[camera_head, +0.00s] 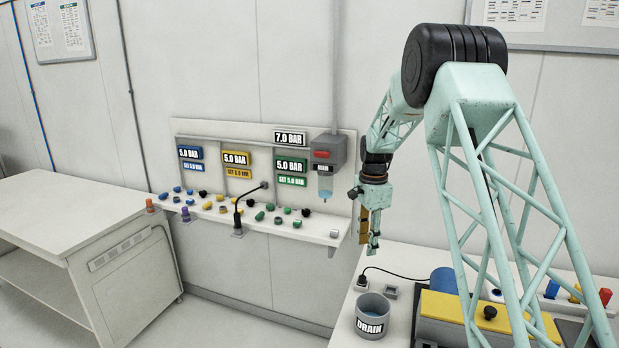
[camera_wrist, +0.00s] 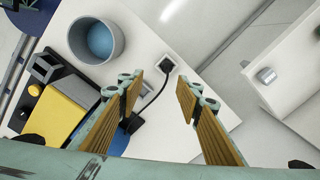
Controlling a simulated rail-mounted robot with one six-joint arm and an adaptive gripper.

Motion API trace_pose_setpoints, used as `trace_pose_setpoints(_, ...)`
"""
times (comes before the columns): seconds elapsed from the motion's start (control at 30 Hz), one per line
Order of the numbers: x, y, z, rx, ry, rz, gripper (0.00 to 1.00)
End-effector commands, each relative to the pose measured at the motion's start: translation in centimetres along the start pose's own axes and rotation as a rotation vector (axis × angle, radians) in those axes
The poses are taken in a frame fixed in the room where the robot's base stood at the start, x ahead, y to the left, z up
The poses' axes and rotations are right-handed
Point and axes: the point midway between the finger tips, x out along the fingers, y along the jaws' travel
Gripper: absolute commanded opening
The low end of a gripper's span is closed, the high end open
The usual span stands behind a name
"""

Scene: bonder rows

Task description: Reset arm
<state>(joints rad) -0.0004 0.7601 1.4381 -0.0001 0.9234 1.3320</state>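My gripper (camera_head: 369,232) hangs from my raised arm, in front of the wall panel's right end and above the white bench at the right. In the wrist view my gripper (camera_wrist: 158,105) shows its two ribbed, wood-coloured finger pads apart, with nothing between them. Beyond the gap lie the white bench top, a black cable and a small socket (camera_wrist: 168,64). The fingers touch nothing that I can see.
A grey cup marked DRAIN (camera_head: 372,325) stands on the right bench (camera_head: 346,305), near a yellow-topped machine (camera_head: 470,312). A wall panel (camera_head: 262,140) carries pressure displays and a shelf of coloured knobs. A white table (camera_head: 70,215) stands left, with clear floor between.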

Motion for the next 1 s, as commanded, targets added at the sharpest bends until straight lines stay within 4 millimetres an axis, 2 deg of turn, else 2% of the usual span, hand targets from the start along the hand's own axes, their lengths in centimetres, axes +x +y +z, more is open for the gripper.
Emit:
trace_pose_setpoints(0.1, -2.2, 1.2, 0.3, -0.036, 0.003, -0.01, 0.32)
trace_pose_setpoints(0.4, -7.2, 4.5, 1.1, -0.133, 0.011, -0.033, 0.32)
trace_pose_setpoints(1.0, -15.9, 12.3, 3.0, -0.327, 0.032, -0.075, 0.32)
